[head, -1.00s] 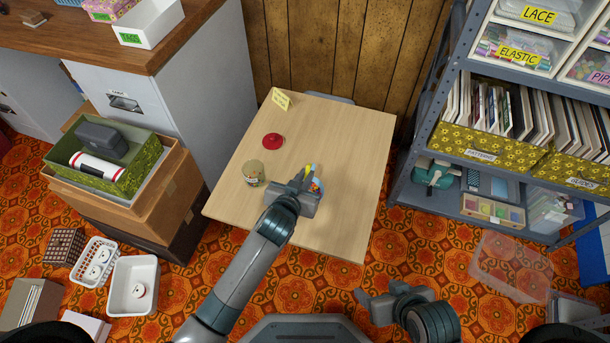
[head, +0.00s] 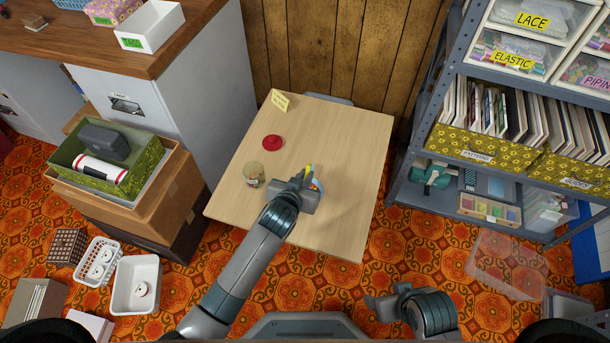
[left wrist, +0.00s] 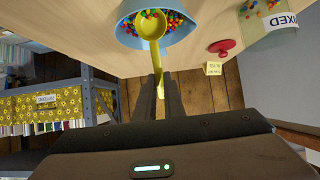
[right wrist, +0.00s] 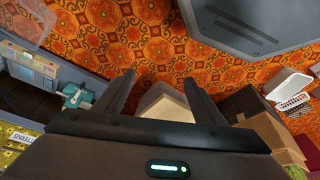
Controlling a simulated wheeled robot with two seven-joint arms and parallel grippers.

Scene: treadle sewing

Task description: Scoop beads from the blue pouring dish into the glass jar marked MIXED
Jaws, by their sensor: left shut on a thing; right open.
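My left gripper (head: 308,188) is shut on the handle of a yellow scoop (left wrist: 150,27). The scoop's bowl is at the blue pouring dish (left wrist: 182,32), which holds several coloured beads. A few beads show at the far side of the scoop's bowl; I cannot tell how full it is. In the head view my gripper hides most of the dish. The glass jar (head: 253,174) stands open to the left of the dish, with a few beads inside; its MIXED label shows in the left wrist view (left wrist: 283,21). My right gripper (right wrist: 157,84) is open and empty, away from the table.
A red lid (head: 272,142) lies behind the jar on the wooden table (head: 340,130). A small yellow card (head: 280,101) stands at the back left corner. The table's right side is clear. Stacked boxes (head: 160,195) stand left, a metal shelf (head: 400,190) right.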

